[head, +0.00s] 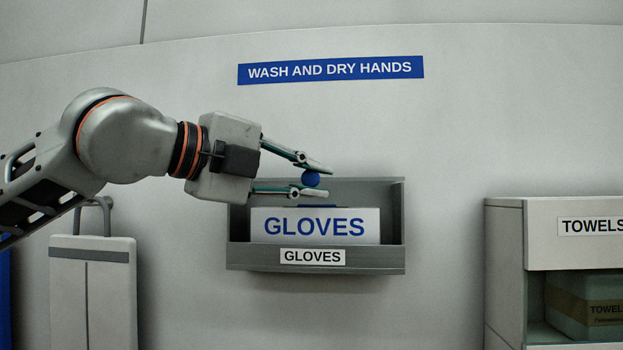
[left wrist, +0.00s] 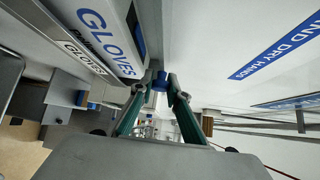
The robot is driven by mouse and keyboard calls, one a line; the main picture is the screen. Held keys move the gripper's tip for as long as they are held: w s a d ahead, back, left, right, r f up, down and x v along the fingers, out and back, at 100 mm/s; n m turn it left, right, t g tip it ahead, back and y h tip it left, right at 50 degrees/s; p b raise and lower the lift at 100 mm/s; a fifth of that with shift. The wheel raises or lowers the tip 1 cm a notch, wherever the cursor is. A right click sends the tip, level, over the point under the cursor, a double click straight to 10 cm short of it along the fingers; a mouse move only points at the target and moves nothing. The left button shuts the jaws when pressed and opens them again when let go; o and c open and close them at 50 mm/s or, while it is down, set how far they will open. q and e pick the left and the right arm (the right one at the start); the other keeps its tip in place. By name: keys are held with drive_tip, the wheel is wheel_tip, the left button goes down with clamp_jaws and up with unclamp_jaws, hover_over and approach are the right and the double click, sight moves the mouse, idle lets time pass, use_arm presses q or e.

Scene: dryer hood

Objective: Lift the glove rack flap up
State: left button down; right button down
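The grey glove rack (head: 390,258) hangs on the wall in the middle of the head view. A white box marked GLOVES (head: 350,238) sits in it; the box also shows in the left wrist view (left wrist: 122,68). A round blue knob (head: 310,180) is at the rack's upper part. My left gripper (head: 328,183) reaches in from the left, with one finger above the knob and one below. In the left wrist view its fingertips close on both sides of the knob (left wrist: 160,82). I cannot clearly tell the flap's edges or angle. My right gripper is out of view.
A blue sign (head: 330,70) is on the wall above the rack. A towel cabinet (head: 508,260) stands at the right, and a pale unit with a grey handle (head: 95,290) at the lower left. The wall between rack and cabinet is bare.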

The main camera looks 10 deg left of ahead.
use_arm(q)
drive_tip(key=shift+r+p, duration=0.3)
drive_tip(key=shift+r+n+g+y+p, duration=0.3)
drive_tip(key=shift+r+n+g+p, duration=0.15)
drive_tip(key=shift+r+p, duration=0.2)
drive_tip(key=shift+r+n+g+p, duration=0.25)
drive_tip(key=shift+r+g+p, duration=0.2)
drive_tip(key=shift+r+p, duration=0.4)
drive_tip(key=r+g+p, duration=0.1)
drive_tip(key=p, duration=0.1)
drive_tip(key=w+r+n+g+p, duration=0.1)
drive_tip(key=p, duration=0.1)
drive_tip(key=shift+y, duration=0.4)
drive_tip(key=shift+w+r+n, duration=0.15)
drive_tip(key=shift+w+n, duration=0.1)
drive_tip(key=shift+n, duration=0.05)
drive_tip(key=shift+w+r+p, duration=0.15)
drive_tip(key=shift+r+p, duration=0.15)
drive_tip(key=shift+w+a+r, duration=0.1)
drive_tip(key=shift+r, duration=0.05)
